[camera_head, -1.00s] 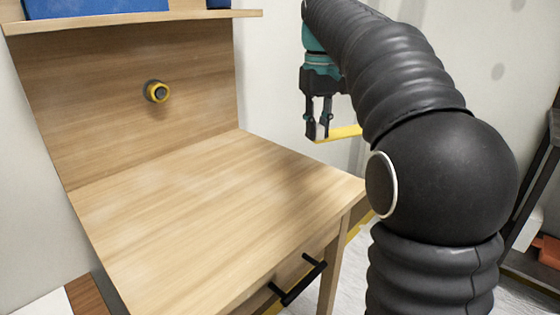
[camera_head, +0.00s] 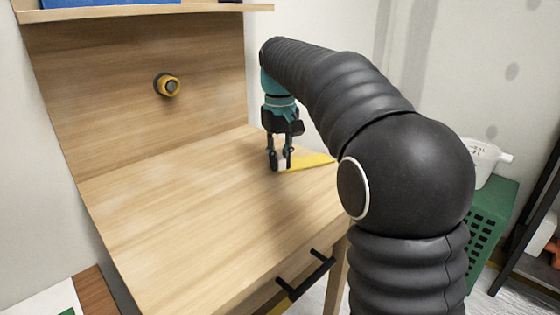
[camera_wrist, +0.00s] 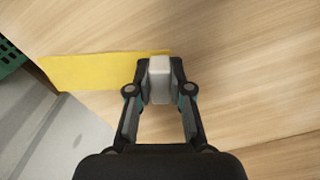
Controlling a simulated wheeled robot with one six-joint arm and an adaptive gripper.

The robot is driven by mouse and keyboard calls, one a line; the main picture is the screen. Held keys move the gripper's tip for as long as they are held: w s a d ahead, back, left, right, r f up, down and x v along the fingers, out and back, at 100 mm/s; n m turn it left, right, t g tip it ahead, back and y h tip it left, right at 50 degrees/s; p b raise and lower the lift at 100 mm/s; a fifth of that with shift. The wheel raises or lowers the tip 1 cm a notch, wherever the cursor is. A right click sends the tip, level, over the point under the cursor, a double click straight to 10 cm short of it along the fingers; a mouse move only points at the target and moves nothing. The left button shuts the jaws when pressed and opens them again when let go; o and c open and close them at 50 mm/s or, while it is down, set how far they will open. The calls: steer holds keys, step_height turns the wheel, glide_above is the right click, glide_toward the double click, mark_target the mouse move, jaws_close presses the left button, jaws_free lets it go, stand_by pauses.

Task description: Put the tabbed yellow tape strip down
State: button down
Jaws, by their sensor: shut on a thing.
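The yellow tape strip (camera_head: 308,162) shows in the head view at the right part of the wooden desk top (camera_head: 190,205). My gripper (camera_head: 280,166) points down over the desk and is shut on the strip's pale tab. In the wrist view the light grey tab (camera_wrist: 160,78) sits between the two fingertips (camera_wrist: 160,92). The yellow strip (camera_wrist: 95,71) stretches left from it, and its far end reaches past the desk edge. I cannot tell whether the strip touches the desk top. My arm hides part of the desk's right side.
A yellow and grey round knob-like thing (camera_head: 167,85) is on the desk's back panel. A shelf (camera_head: 150,13) runs above. The drawer has a black handle (camera_head: 305,276). A green crate (camera_head: 492,215) with a white container (camera_head: 486,160) stands at the right. The desk's left and middle are clear.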

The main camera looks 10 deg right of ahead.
steer(key=shift+f, duration=0.15)
steer(key=c, duration=1.5)
jaws_free()
steer(key=shift+f, duration=0.1)
steer(key=o, duration=0.4)
steer(key=shift+o, duration=0.2)
step_height(320, 180, up, 12)
steer(key=p, duration=0.3)
steer(key=shift+r, duration=0.2)
